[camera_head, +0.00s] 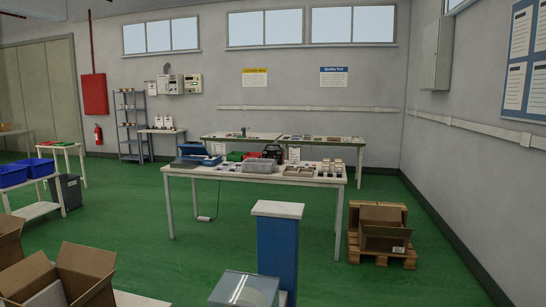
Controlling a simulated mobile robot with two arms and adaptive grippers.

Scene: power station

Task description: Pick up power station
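No object in view can be named as the power station with certainty. A small dark box with some red on it (272,152) stands at the back of the middle work table (215,173), and it could be the power station, but it is too small to tell. A grey bin (260,166) stands in front of it and hides its lower part. Neither of my grippers shows in the head view.
A blue pedestal with a pale top (277,250) stands before the table. A clear-lidded box (243,290) is at the bottom edge. Open cartons (85,270) are lower left. A pallet with cartons (382,258) is right. Green floor (440,270) is free at right.

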